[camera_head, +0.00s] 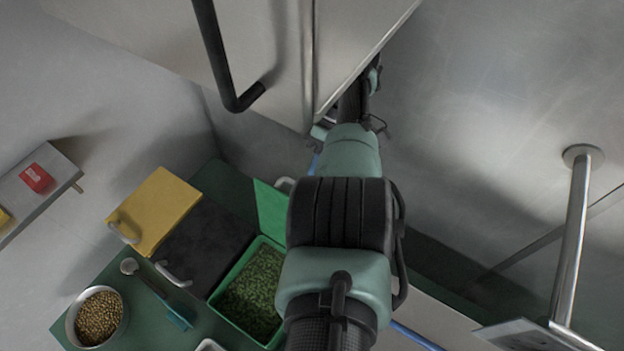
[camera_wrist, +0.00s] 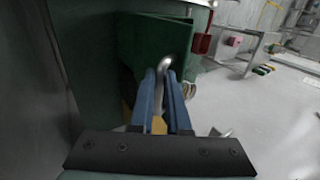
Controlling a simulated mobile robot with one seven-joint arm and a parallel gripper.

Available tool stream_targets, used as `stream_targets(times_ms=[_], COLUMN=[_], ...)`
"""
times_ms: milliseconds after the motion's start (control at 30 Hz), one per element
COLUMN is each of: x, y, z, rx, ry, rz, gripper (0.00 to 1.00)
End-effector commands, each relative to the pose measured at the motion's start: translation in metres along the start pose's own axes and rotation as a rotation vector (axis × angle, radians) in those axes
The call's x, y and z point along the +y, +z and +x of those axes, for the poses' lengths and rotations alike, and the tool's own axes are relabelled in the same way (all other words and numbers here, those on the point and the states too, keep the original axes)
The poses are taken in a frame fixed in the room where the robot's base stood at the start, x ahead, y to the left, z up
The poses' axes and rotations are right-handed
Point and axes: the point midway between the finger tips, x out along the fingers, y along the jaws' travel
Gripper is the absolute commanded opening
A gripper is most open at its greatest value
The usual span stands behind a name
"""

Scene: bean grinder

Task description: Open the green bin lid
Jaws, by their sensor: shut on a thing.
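The green bin (camera_head: 213,302) is in the lower middle of the head view, beside a black-lidded bin, with green beans visible inside. Its green lid (camera_head: 271,212) stands raised from the bin's far side, partly hidden by my arm. In the wrist view the green lid (camera_wrist: 150,42) is close ahead, with a curved metal handle (camera_wrist: 162,64). My gripper (camera_wrist: 164,78) has its blue fingers shut on this handle. In the head view my arm hides most of the gripper.
A yellow lid (camera_head: 160,208) and a black lid (camera_head: 207,245) lie closed to the left. A bowl of brown beans (camera_head: 98,318) and a scoop (camera_head: 160,292) are on the green counter (camera_head: 72,309). A cabinet with a black handle (camera_head: 222,75) hangs close above my arm.

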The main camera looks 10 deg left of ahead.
Motion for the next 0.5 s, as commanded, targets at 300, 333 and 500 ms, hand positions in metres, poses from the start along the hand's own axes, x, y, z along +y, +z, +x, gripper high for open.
stream_targets(times_ms=[300, 333, 500], x=[0.0006, 0.0006, 0.0003], y=[0.0014, 0.0013, 0.0007], z=[0.0069, 0.0065, 0.0039], rx=[-0.006, -0.006, -0.003], ry=[-0.008, -0.008, -0.005], rz=[0.003, 0.003, 0.002], gripper=[0.27, 0.32, 0.45])
